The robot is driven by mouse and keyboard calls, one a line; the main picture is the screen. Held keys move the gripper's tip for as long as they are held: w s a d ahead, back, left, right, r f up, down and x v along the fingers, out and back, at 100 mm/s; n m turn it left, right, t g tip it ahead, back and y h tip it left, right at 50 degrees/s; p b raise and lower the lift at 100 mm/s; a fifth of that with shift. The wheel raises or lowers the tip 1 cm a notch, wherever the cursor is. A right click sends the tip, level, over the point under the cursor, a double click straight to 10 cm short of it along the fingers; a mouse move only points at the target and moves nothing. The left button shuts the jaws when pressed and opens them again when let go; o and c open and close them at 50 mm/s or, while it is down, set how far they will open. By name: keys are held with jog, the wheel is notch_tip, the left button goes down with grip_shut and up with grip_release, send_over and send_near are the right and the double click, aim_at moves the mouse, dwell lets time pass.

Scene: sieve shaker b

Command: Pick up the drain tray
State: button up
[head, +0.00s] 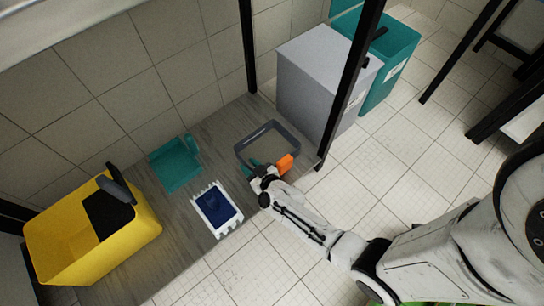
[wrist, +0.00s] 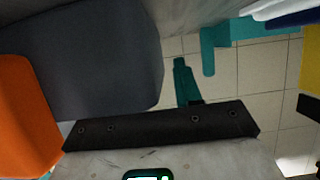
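A dark grey rectangular tray (head: 284,131) with raised walls lies on the grey wood-look shelf, at its right end in the head view. I take it as the drain tray; no label confirms this. My gripper (head: 268,166) is at its near side, with one orange finger and one teal finger wide apart. In the wrist view the grey tray (wrist: 90,50) fills the upper left, between the fingers of my gripper (wrist: 105,75). A gap shows between it and the teal finger. Whether the orange finger touches it I cannot tell.
A teal open tray (head: 175,165) and a white-framed dark blue item (head: 216,207) lie left on the shelf (head: 225,140). A yellow bin (head: 90,240) stands far left. A grey box (head: 318,75), a teal bin (head: 392,65) and a black post (head: 350,80) stand right.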

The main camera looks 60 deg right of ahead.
jog(key=shift+w, duration=0.15)
grip_shut()
dwell(0.5)
